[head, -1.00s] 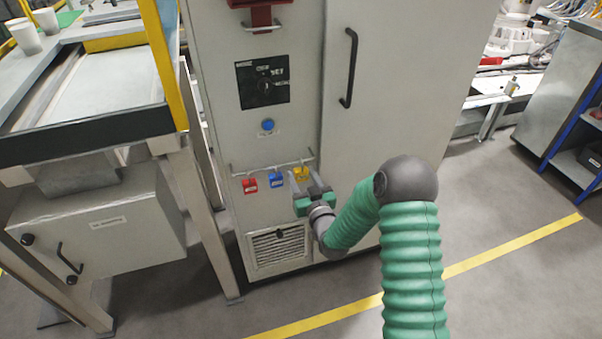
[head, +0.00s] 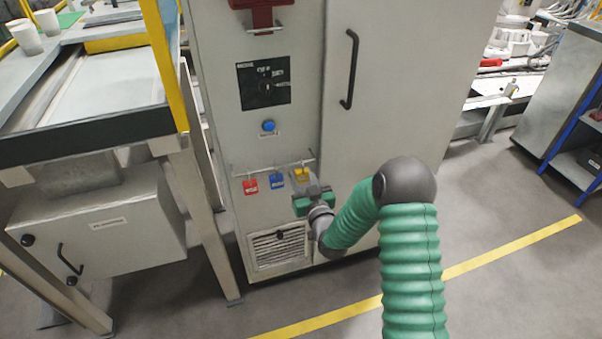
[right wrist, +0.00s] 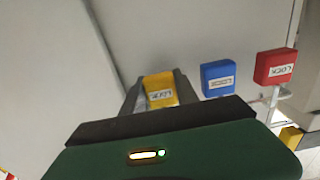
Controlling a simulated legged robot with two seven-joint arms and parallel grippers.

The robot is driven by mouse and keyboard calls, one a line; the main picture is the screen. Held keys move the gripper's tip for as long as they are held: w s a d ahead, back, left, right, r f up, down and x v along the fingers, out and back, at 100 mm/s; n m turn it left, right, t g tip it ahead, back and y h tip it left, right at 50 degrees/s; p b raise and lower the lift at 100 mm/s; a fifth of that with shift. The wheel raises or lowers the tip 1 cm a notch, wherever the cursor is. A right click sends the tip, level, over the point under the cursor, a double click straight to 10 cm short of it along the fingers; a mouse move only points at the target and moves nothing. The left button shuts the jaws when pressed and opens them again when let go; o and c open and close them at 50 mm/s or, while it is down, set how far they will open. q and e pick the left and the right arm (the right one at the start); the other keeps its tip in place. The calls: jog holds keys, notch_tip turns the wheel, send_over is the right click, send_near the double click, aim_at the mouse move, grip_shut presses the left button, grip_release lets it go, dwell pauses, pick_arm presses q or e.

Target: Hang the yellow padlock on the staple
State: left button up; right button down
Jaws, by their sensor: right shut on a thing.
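The yellow padlock (head: 302,173) is at the right end of a thin rail on the grey cabinet front. My right gripper (head: 303,179) is shut on it; in the right wrist view the padlock's labelled body (right wrist: 160,91) sits between the two grey fingers. The padlock still appears to be at the rail, and its shackle is hidden from the wrist. Higher on the cabinet is a red part (head: 262,17) with a pale bar under it; I cannot tell for sure whether this is the staple. My left gripper is not in view.
A blue padlock (head: 276,177) and a red padlock (head: 250,186) hang from the rail (head: 270,169) left of the yellow one. Above are a blue button (head: 268,126) and a black switch plate (head: 264,83). A black door handle (head: 350,68) sticks out at right.

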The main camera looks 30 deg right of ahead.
jog(key=shift+r, duration=0.15)
jog(key=shift+r+p, duration=0.65)
jog(key=shift+r, duration=0.05)
jog(key=shift+v, duration=2.6)
send_near(303, 175)
jog(key=shift+b+v, duration=0.35)
jog(key=shift+v, duration=0.55)
jog(key=shift+f, duration=0.1)
